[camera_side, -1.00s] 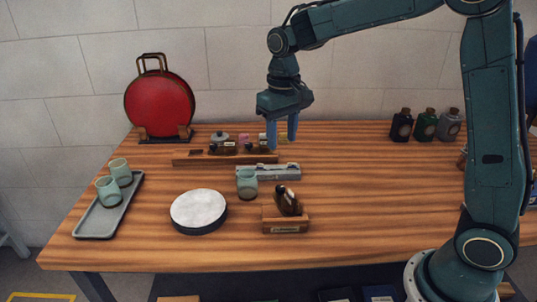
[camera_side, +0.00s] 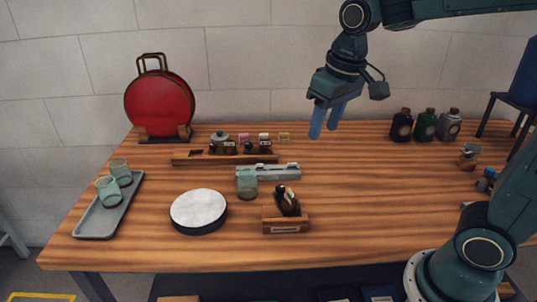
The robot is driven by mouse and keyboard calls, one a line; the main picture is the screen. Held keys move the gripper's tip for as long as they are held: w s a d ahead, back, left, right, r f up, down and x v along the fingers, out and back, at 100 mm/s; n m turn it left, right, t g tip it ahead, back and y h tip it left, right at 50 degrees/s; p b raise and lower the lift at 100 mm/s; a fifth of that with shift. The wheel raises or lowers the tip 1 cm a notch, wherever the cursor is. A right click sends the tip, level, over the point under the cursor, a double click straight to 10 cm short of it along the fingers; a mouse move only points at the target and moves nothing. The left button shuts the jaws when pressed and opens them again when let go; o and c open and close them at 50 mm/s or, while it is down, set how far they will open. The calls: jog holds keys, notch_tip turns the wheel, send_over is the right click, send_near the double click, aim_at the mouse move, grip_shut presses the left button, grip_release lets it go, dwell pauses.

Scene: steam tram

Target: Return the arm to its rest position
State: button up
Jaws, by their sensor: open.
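My gripper (camera_side: 325,122) hangs above the back middle of the wooden table (camera_side: 350,215), with its blue fingers pointing down and slightly left. The two fingers are apart and nothing is between them. It is clear of everything on the table. My arm reaches up from the right and its upper part leaves the top of the picture.
A green cup (camera_side: 247,184) stands by a grey rail (camera_side: 275,172). A wooden holder (camera_side: 286,225) with a dark brown item is in front. A white-topped disc (camera_side: 198,211), a tray (camera_side: 97,222) with two cups, a red round case (camera_side: 160,105) and three bottles (camera_side: 425,126) stand around.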

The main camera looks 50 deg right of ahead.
jog(key=s+n+t, duration=0.1)
jog(key=s+t, duration=0.2)
jog(key=s, duration=1.1)
jog(key=shift+d+f, duration=0.15)
jog(key=shift+f, duration=0.3)
